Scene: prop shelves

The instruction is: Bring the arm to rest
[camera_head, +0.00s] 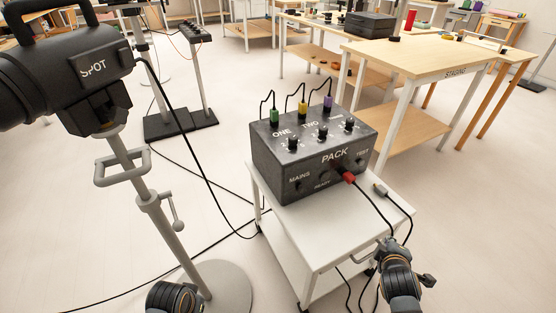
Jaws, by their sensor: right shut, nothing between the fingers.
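My right gripper (388,243) is at the lower right, at the front right edge of the white cart (320,234). It is shut and appears empty. Its fingertips are small and dark here, and I cannot tell whether they touch the cart's handle or the cable beside them. Only a rounded dark joint of my left arm shows at the bottom left; its gripper is not visible.
A dark PACK box (270,163) with knobs and coloured plugs stands on the cart. A red plug (347,177) is at its front, and a grey connector (380,190) lies nearby. A SPOT lamp (95,70) stands left. Cables cross the floor. A STAGING table (440,62) is behind.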

